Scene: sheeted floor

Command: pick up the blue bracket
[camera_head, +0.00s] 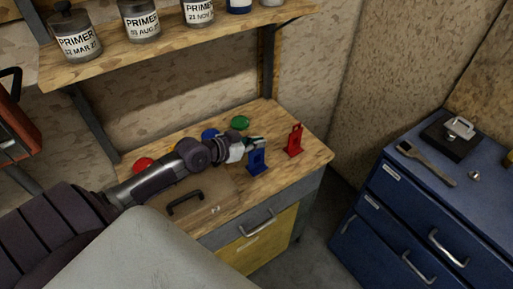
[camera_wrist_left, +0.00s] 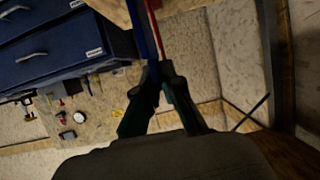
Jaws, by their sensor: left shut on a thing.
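The blue bracket (camera_head: 257,162) stands upright at the front of the wooden bench top. My left gripper (camera_head: 257,143) reaches in from the left and is shut on the upper part of the blue bracket. In the left wrist view, the fingertips (camera_wrist_left: 163,72) meet at the lower end of a blue strip, the bracket (camera_wrist_left: 139,30). Whether the bracket's base touches the bench is hard to tell. My right gripper is not in view.
A red bracket (camera_head: 295,141) stands just right of the blue one. Green (camera_head: 240,122), blue (camera_head: 210,134) and red (camera_head: 143,164) round pieces lie behind and left. A case (camera_head: 210,200) sits below my arm. A shelf (camera_head: 170,40) with primer jars hangs above. A blue cabinet (camera_head: 400,215) stands right.

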